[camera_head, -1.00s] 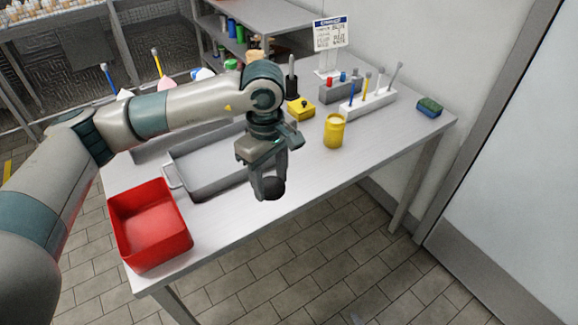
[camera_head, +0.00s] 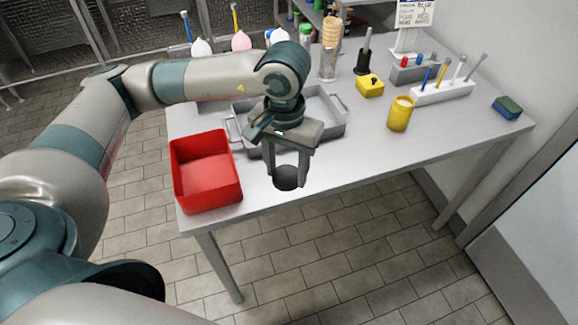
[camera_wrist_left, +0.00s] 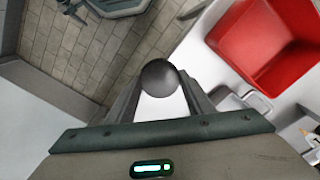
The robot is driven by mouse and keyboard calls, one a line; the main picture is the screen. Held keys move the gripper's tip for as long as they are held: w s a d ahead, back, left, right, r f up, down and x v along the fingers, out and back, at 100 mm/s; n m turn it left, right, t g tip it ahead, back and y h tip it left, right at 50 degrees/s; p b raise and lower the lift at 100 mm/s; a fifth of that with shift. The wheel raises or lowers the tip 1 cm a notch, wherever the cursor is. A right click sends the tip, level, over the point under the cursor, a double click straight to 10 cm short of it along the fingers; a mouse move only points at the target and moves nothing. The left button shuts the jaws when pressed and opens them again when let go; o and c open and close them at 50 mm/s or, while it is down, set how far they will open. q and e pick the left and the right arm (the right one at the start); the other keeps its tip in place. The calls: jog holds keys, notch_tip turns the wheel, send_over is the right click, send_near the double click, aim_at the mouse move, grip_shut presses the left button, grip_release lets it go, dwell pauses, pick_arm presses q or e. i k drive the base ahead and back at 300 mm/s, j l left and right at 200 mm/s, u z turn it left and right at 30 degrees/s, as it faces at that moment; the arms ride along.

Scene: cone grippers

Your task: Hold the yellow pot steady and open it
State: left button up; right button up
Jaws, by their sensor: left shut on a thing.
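The yellow pot (camera_head: 400,114) stands upright on the right part of the table, with a paler yellow top. I cannot tell whether that top is a lid. My left gripper (camera_head: 287,180) points down near the table's front edge, to the left of the pot and apart from it. It is shut on a dark grey ball (camera_head: 287,177). In the left wrist view the ball (camera_wrist_left: 159,77) sits between the tips of the two fingers (camera_wrist_left: 160,85). My right gripper is in neither view.
A red bin (camera_head: 207,182) stands at the table's front left. A grey metal tray (camera_head: 336,123) lies behind my gripper. A yellow block (camera_head: 370,86), a white rack (camera_head: 443,92) and a blue-green sponge (camera_head: 507,107) stand further back and right. The table front before the pot is clear.

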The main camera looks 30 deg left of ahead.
aim_at(402, 110)
jog(key=i+l+u, duration=0.1)
jog(key=i, duration=0.35)
jog(key=i+l+u, duration=0.15)
jog(key=i+l, duration=0.2)
jog(key=i+l+u, duration=0.1)
jog(key=i+l, duration=0.2)
jog(key=i, duration=0.25)
